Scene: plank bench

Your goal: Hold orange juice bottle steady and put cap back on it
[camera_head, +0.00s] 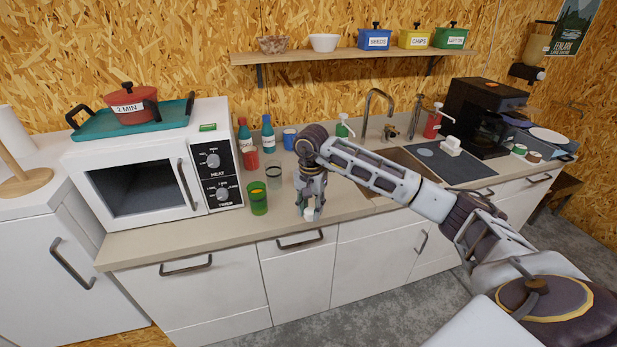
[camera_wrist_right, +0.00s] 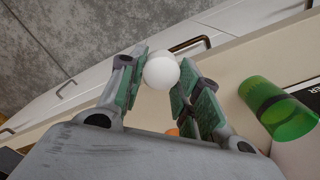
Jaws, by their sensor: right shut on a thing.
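My right gripper (camera_head: 311,212) points down over the counter's front part, fingers shut on a small white rounded thing that looks like the cap (camera_head: 309,213). In the right wrist view, the white cap (camera_wrist_right: 160,72) sits between the tips of the right gripper (camera_wrist_right: 158,78). A small orange patch (camera_wrist_right: 172,132) shows between the fingers there; whether it is the orange juice bottle I cannot tell. No orange juice bottle can be clearly made out in the head view. My left gripper is not in view.
A green glass (camera_head: 258,198) stands left of the gripper, near a clear glass (camera_head: 274,176). Two labelled bottles (camera_head: 246,146) and a blue mug (camera_head: 289,138) stand behind. A microwave (camera_head: 150,172) is at left; the sink (camera_head: 400,165) is at right.

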